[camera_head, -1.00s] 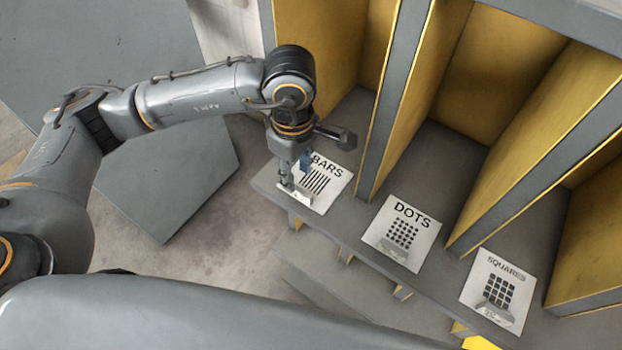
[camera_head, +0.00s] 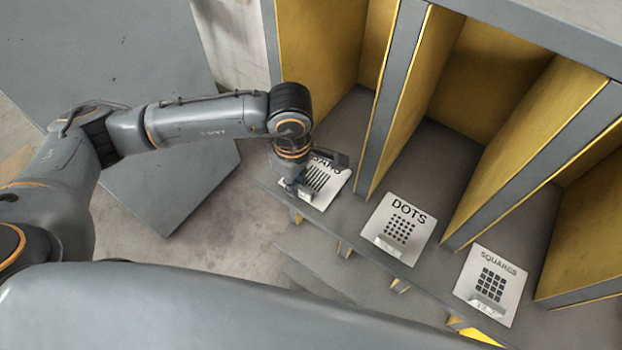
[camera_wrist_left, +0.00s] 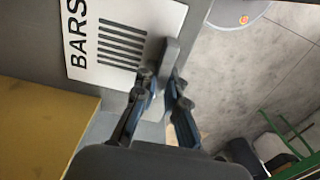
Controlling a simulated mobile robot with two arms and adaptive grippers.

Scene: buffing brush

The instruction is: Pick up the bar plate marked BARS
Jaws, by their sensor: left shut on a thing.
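The bar plate marked BARS (camera_head: 328,183) is a white square with black stripes on the grey ledge, partly hidden by my left gripper in the head view. In the left wrist view the plate (camera_wrist_left: 118,45) shows its lettering, its stripes and a grey raised grip (camera_wrist_left: 171,58) at its edge. My left gripper (camera_head: 292,191) is down at the plate's near left edge. In the left wrist view its fingers (camera_wrist_left: 163,86) are closed around the grey grip. The plate appears to rest on the ledge. My right gripper is not in view.
A DOTS plate (camera_head: 399,229) and a SQUARES plate (camera_head: 491,284) lie to the right on the same ledge. Grey and yellow upright dividers (camera_head: 397,90) stand behind the plates. Open floor (camera_head: 235,215) lies left of the ledge.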

